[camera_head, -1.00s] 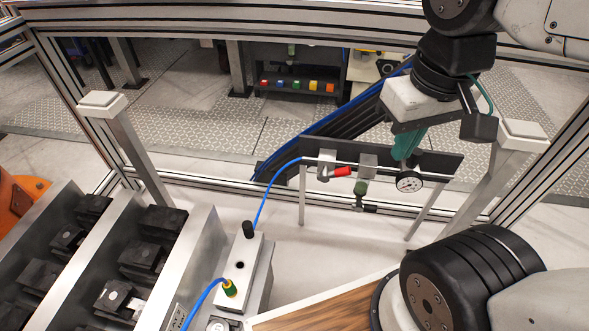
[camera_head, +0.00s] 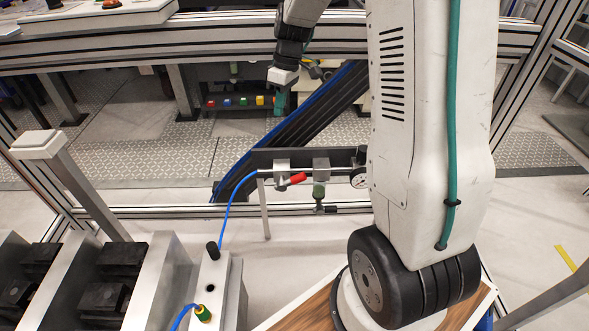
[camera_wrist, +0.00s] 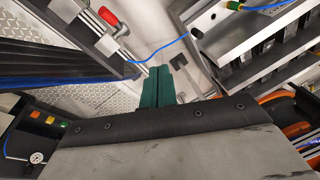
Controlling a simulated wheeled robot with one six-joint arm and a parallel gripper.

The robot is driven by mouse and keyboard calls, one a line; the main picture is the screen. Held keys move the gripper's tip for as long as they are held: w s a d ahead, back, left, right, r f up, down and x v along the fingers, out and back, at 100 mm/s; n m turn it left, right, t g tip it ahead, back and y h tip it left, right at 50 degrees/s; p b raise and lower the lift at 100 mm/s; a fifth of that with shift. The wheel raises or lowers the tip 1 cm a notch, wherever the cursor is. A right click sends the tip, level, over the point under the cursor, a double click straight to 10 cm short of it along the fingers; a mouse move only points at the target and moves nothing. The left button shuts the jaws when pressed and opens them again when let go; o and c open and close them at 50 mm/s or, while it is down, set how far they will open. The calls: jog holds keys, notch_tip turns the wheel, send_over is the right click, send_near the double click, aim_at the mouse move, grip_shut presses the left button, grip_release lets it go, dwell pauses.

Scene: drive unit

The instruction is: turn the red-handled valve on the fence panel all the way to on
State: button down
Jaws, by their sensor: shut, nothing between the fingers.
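The red valve handle (camera_head: 291,180) sits on a grey valve body on the thin pipe of the dark fence panel (camera_head: 262,158). The handle lies roughly along the pipe, its free end pointing right and slightly up. It also shows at the top left of the wrist view (camera_wrist: 114,21). My gripper (camera_head: 280,108) is above the handle in the head view, clearly apart from it. In the wrist view its green fingers (camera_wrist: 157,84) are together, with nothing between them, and the handle is up and left of them.
My arm covers the panel's right end and part of the round gauge (camera_head: 358,179). A second valve with a green body (camera_head: 319,190) hangs right of the red one. A blue hose (camera_head: 233,198) runs from the pipe's left end. Fence rails (camera_head: 180,50) cross behind.

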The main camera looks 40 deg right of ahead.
jog(key=n, duration=0.1)
send_over(292, 178)
jog(key=a, duration=0.2)
jog(key=d+x, duration=0.2)
jog(key=x, duration=0.6)
jog(key=w+d+f+n+y, duration=0.15)
jog(key=d+f, duration=0.35)
jog(key=f, duration=0.7)
jog(key=x, duration=0.3)
jog(key=d+x, duration=0.1)
jog(key=x, duration=0.3)
jog(key=d+x, duration=0.1)
jog(key=x, duration=0.3)
jog(key=shift+s+f, duration=0.4)
jog(key=shift+f, duration=0.1)
jog(key=shift+s+f, duration=0.2)
jog(key=shift+f, duration=0.15)
jog(key=shift+d, duration=0.15)
